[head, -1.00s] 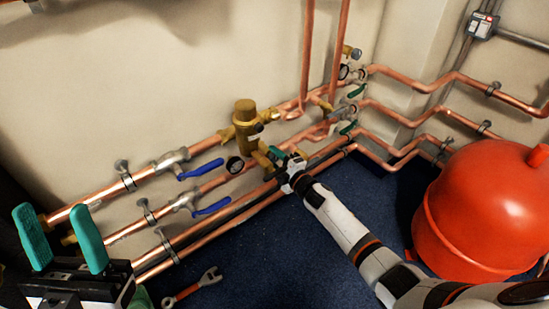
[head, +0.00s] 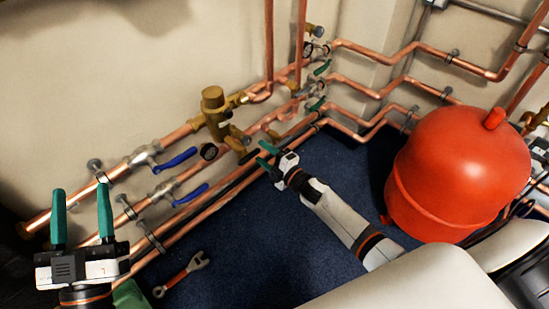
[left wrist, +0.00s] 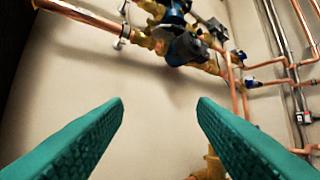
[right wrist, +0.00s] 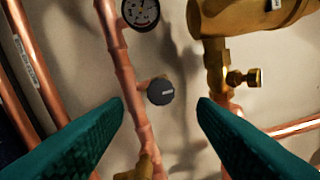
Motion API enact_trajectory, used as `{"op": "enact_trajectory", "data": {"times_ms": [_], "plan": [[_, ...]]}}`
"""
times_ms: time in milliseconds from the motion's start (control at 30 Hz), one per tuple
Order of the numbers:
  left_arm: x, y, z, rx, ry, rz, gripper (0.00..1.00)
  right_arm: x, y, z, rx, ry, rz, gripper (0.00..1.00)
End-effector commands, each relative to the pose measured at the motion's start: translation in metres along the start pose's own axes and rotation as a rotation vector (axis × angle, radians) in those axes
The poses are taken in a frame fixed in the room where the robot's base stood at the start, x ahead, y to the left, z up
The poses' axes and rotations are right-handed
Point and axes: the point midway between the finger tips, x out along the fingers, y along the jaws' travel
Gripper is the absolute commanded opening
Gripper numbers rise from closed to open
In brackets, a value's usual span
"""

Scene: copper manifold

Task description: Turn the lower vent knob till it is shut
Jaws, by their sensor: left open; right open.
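A round dark grey knob (right wrist: 161,91) sits on a short stub of a copper pipe in the right wrist view, midway between my fingertips in the picture and beyond them. A small brass vent (right wrist: 243,77) sticks out to its right; I cannot tell which is the lower vent knob or how far either is turned. My right gripper (right wrist: 160,104) is open and empty; in the head view (head: 266,155) it is just in front of the lower pipes, apart from them. My left gripper (head: 81,212) is open and empty at the far left; its fingers also show in the left wrist view (left wrist: 161,104).
A brass mixing valve (head: 215,110), a gauge (head: 209,152) and blue lever handles (head: 178,159) line the wall pipes. A red tank (head: 455,175) stands at right. A wrench (head: 182,274) lies on the blue floor, which is clear in the middle.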

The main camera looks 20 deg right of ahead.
Motion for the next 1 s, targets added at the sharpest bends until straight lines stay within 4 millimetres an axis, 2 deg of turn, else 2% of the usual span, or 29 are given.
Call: {"op": "enact_trajectory", "data": {"times_ms": [100, 300, 1000], "plan": [[-0.001, 0.003, -0.017, 0.005, 0.126, 0.006, 0.52, -0.019, -0.001, 0.0, 0.0, 0.001, 0.002, 0.52], [-0.006, 0.006, -0.036, 0.01, 0.256, 0.013, 0.52, -0.038, 0.0, -0.001, 0.001, 0.002, 0.001, 0.52], [-0.008, 0.006, -0.041, 0.01, 0.283, 0.014, 0.52, -0.043, 0.001, 0.0, 0.022, 0.022, 0.005, 0.52]]}}
